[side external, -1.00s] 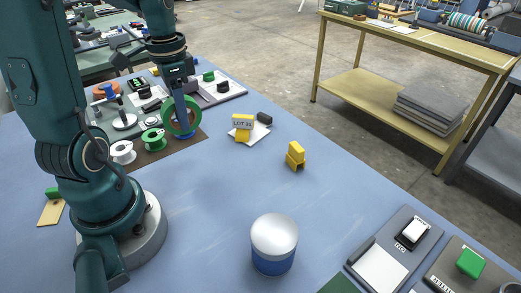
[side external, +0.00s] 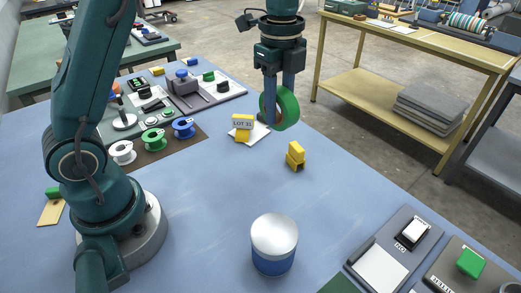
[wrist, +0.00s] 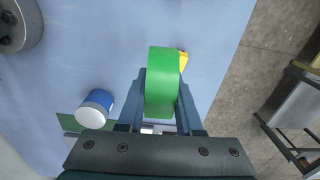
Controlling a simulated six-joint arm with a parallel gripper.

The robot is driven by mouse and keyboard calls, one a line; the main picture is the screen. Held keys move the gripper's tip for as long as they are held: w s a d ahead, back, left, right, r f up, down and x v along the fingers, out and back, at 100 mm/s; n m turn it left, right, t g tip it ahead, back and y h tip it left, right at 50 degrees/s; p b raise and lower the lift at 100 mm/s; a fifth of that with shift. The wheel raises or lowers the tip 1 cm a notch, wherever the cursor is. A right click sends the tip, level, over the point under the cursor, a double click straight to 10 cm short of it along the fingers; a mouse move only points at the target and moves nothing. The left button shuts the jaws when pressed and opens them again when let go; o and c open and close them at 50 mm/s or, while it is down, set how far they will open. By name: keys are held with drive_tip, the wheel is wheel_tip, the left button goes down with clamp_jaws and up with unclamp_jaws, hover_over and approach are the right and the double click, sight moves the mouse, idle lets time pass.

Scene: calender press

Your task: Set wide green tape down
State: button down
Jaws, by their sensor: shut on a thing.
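The wide green tape (side external: 286,108) is a thick green ring, held upright on its edge between the two fingers of my gripper (side external: 279,108). In the side view it hangs above the blue table, to the right of the yellow LOT 31 block. In the wrist view the tape (wrist: 160,84) fills the middle, with a finger of my gripper (wrist: 160,112) on each side. My gripper is shut on it. The tape hides part of a yellow block (wrist: 183,60) there.
A yellow block (side external: 296,156) stands below and right of the tape. The LOT 31 block (side external: 243,127) sits on a white card. White, green and blue spools (side external: 183,128) stand on a brown mat. A blue-and-white canister (side external: 274,243) stands in front. The table's middle (side external: 215,190) is clear.

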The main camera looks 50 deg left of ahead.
drive_tip(key=shift+m, duration=0.3)
drive_tip(key=d+f, duration=0.2)
drive_tip(key=d, duration=0.2)
drive_tip(key=d+f, duration=0.3)
drive_tip(key=d, duration=0.2)
drive_tip(key=d+f, duration=0.2)
drive_tip(key=d, duration=0.2)
drive_tip(key=shift+w+d+f, duration=0.2)
drive_tip(key=shift+d+f, duration=0.05)
drive_tip(key=shift+f, duration=2.1)
drive_tip(key=shift+f, duration=0.1)
drive_tip(key=c, duration=0.6)
unclamp_jaws()
